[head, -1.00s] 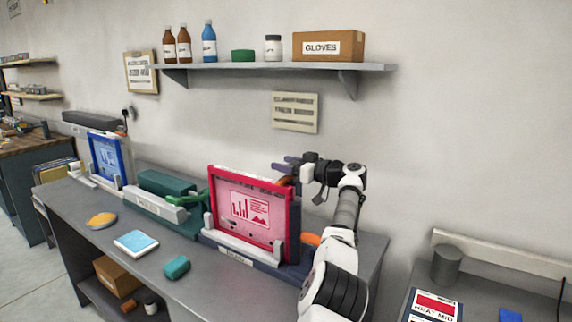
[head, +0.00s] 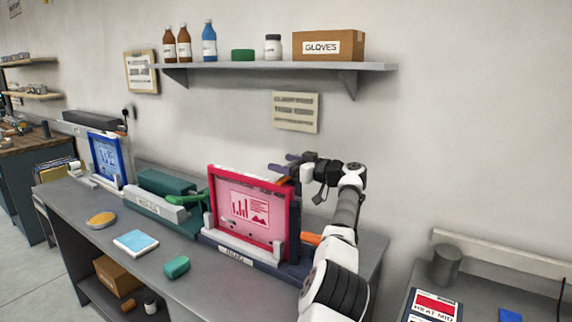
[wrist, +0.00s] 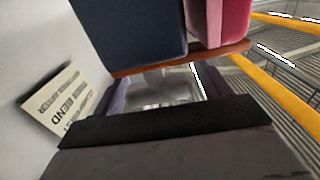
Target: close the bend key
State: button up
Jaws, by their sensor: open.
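The magenta-framed unit (head: 248,208) stands upright on the bench in its dark base. A brown-orange bar (head: 288,180) shows at its upper right edge, and I take this for the bend key, though no label on it can be read. My gripper (head: 283,163) is open, behind and above that edge, with its purple-grey fingers pointing left. In the wrist view a brown bar (wrist: 180,62) crosses in front of the fingers, under a navy block (wrist: 130,28) and a pink block (wrist: 220,22). I cannot tell whether the fingers touch the bar.
A green unit (head: 165,205) and a blue-framed unit (head: 106,160) stand to the left. A green block (head: 177,266), a blue pad (head: 136,243) and a yellow disc (head: 102,220) lie on the bench front. A shelf (head: 270,68) and a wall sheet (head: 296,112) are above.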

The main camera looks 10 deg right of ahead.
jog(key=shift+s+d+f+b, duration=0.2)
jog(key=shift+s+d+b, duration=0.1)
jog(key=shift+b, duration=0.3)
jog(key=b+v, duration=0.6)
jog(key=v, duration=0.7)
jog(key=shift+r, duration=0.25)
